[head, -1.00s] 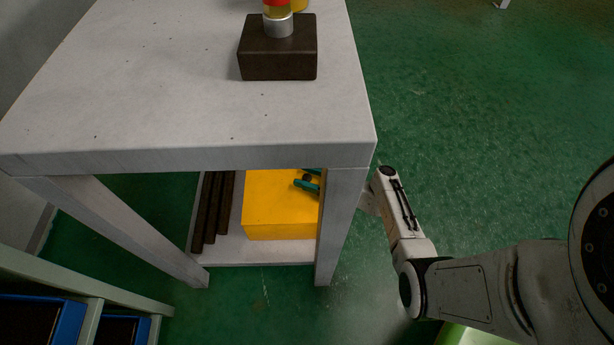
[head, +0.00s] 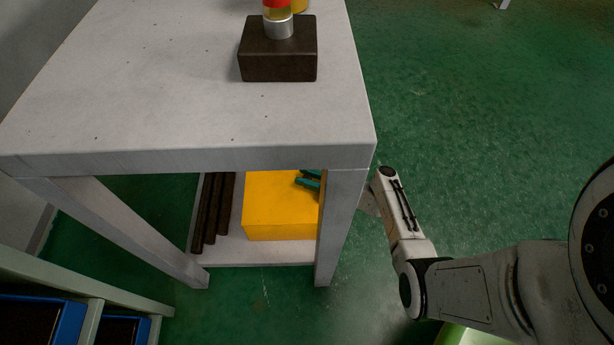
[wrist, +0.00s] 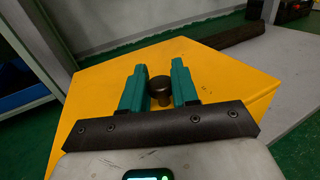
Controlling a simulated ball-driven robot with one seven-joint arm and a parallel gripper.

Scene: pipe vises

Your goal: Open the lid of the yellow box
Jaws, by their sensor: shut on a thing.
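The yellow box (head: 278,214) sits on the lower shelf, under the table top at its right end. In the wrist view its flat yellow top (wrist: 215,75) fills the middle, with a short dark round knob (wrist: 160,90) standing on it. My gripper (wrist: 160,68) has a teal finger on each side of the knob and is shut on it. In the head view the teal fingers (head: 310,180) show over the box's top right, partly hidden by the table edge and leg. The lid looks down on the box; no gap shows.
The table top (head: 180,110) overhangs the box, and its right front leg (head: 340,225) stands between box and forearm. Dark bars (head: 214,210) lie left of the box on the shelf (head: 270,256). A dark block (head: 278,62) stands on top. Green floor is open right.

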